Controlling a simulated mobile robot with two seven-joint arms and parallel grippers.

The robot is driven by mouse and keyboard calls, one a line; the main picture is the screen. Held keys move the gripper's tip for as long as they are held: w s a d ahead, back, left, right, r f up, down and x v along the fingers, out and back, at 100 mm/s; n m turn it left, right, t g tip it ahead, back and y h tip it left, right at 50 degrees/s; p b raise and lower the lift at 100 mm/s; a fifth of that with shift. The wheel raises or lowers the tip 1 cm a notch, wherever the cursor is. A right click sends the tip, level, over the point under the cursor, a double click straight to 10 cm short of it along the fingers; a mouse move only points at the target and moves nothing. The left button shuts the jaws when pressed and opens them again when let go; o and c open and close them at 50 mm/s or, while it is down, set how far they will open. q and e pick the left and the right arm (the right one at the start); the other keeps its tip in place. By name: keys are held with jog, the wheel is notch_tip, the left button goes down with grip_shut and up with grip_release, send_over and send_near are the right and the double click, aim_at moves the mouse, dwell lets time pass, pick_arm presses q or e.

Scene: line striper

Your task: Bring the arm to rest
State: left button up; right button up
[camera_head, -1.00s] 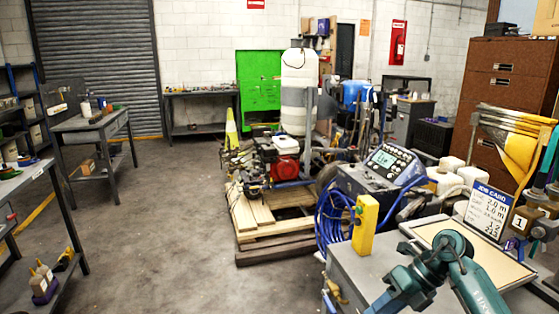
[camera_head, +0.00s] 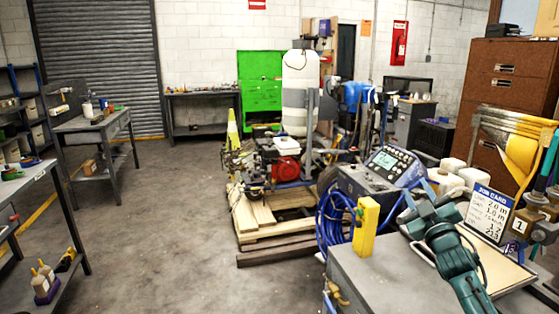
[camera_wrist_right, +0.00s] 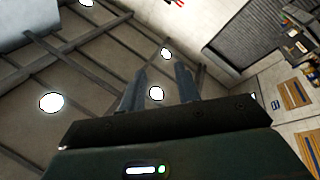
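My right arm (camera_head: 462,265) is dark teal and reaches in from the bottom right of the head view, over the grey bench. My right gripper (camera_head: 419,192) is raised above the bench near the control panel, with two blue-grey fingers apart. In the right wrist view the gripper (camera_wrist_right: 159,78) shows its two fingers with a clear gap and nothing between them. Behind them are the ceiling beams and round lights, so the gripper points upward. My left gripper is in neither view.
The grey bench (camera_head: 372,285) carries a yellow block (camera_head: 366,225), and a job card (camera_head: 488,212) stands close right of the arm. A control panel (camera_head: 388,170) and blue hose (camera_head: 335,220) lie beyond. A striping machine stands on a pallet (camera_head: 262,228). The floor at left centre is clear.

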notch_tip(320, 180, down, 7)
jog(key=d+m+g+h, duration=0.2)
jog(key=d+m+g, duration=0.1)
jog(key=m+g, duration=0.25)
jog(key=s+a+f+g+y, duration=0.1)
jog(key=s+a+f, duration=0.45)
jog(key=f, duration=0.25)
jog(key=s+a+f+g+y, duration=0.1)
jog(key=s+a+f, duration=0.3)
jog(key=s+f, duration=0.3)
jog(key=s+a+f+g+y, duration=0.1)
jog(key=s+a+f, duration=0.2)
jog(key=s, duration=0.5)
jog(key=s+a+f+g+y, duration=0.1)
jog(key=s+a+f, duration=0.3)
jog(key=s, duration=0.5)
jog(key=s+a+f+g+y, duration=0.1)
jog(key=s+a+f, duration=0.3)
jog(key=s, duration=0.5)
jog(key=shift+s+a+f, duration=0.2)
jog(key=shift+a, duration=0.5)
